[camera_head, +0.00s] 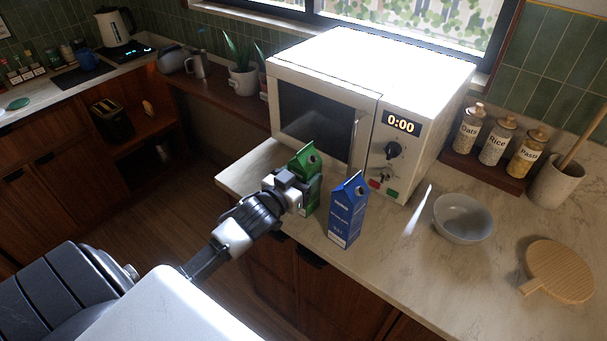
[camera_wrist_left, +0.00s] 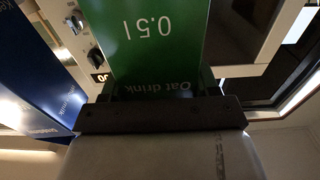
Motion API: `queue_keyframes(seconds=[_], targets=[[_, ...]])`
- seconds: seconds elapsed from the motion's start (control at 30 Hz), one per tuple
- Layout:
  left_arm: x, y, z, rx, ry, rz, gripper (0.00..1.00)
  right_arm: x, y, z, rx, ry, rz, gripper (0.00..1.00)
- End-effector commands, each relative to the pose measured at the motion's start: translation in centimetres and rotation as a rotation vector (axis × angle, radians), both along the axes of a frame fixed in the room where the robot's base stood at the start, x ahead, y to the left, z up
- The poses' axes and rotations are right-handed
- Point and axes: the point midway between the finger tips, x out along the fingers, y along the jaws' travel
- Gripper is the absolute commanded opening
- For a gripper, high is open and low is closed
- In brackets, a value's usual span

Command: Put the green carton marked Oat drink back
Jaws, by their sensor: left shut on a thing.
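The green carton (camera_head: 304,160) is at the counter's front left, in front of the microwave. My left gripper (camera_head: 297,192) is shut on it, and the gripper partly hides its lower part. In the left wrist view the green carton (camera_wrist_left: 150,45) fills the middle, with "Oat drink" and "0.5 l" upside down on it. Whether its base touches the counter is hard to tell. A blue carton (camera_head: 346,212) stands upright just to its right, and it also shows at the left of the left wrist view (camera_wrist_left: 35,80). My right gripper is not in view.
The white microwave (camera_head: 341,112) stands shut behind the cartons, its display reading 0:00. A bowl (camera_head: 463,219) and a round wooden board (camera_head: 559,272) lie to the right. Jars (camera_head: 497,141) stand on a wooden shelf behind. Counter between blue carton and bowl is clear.

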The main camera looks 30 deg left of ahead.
Motion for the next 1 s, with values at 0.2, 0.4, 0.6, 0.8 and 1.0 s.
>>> queue_keyframes(seconds=[0.2,0.4,0.6,0.8,1.0], targets=[[0.0,0.0,-0.1,-0.001,0.000,0.000,0.86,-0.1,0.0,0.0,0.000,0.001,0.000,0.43],[0.0,0.0,-0.1,0.000,0.000,0.000,0.86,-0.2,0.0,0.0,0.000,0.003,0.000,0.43],[-1.0,0.1,-0.1,-0.001,0.002,0.000,0.86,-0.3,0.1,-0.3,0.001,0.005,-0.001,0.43],[-4.6,0.4,-0.3,-0.001,0.004,0.000,0.86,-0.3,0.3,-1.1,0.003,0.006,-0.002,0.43],[-8.5,0.6,-0.2,-0.001,0.003,0.000,0.86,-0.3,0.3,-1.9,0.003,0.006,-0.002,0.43]])
